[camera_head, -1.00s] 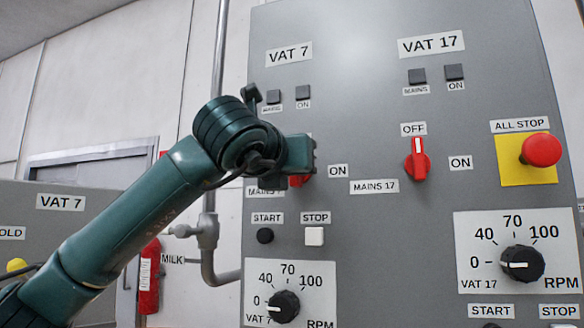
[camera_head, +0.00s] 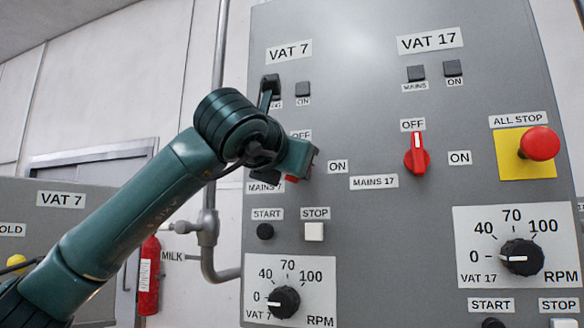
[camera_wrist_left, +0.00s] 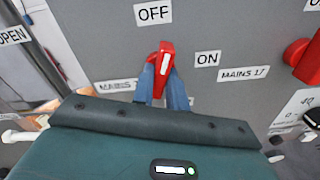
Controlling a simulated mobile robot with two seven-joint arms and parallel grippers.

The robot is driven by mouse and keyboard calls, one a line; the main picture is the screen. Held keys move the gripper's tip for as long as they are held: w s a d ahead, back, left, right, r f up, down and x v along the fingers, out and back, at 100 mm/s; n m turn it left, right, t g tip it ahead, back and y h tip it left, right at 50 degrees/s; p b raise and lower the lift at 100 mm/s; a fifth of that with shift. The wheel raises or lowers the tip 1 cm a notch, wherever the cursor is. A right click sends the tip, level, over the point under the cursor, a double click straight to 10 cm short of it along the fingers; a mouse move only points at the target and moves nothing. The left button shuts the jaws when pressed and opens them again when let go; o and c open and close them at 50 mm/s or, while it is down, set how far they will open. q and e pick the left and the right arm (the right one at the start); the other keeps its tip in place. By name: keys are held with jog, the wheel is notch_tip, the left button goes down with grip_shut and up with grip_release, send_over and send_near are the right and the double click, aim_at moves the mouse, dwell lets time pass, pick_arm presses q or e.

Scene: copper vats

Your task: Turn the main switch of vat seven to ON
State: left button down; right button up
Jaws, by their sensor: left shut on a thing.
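The main switch of vat seven (camera_wrist_left: 166,62) is a red handle with a white mark on the grey panel. In the left wrist view it points nearly up near its OFF label (camera_wrist_left: 154,13), leaning slightly towards its ON label (camera_wrist_left: 207,58). My left gripper (camera_wrist_left: 163,88) is shut on this handle, one blue finger on each side. In the head view the gripper (camera_head: 300,158) hides most of the switch; only a little red (camera_head: 291,179) shows below it. My right gripper is in neither view.
The red mains switch of vat 17 (camera_head: 417,155) points up to OFF at the right. The red all-stop button (camera_head: 540,144) stands out on a yellow plate further right. Start (camera_head: 265,231) and stop (camera_head: 314,231) buttons and an RPM dial (camera_head: 284,301) sit below my gripper.

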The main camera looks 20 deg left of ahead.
pick_arm(q)
jog(key=m, duration=1.3)
jog(key=shift+m, duration=0.4)
dwell(0.4)
jog(key=c, duration=1.4)
grip_release()
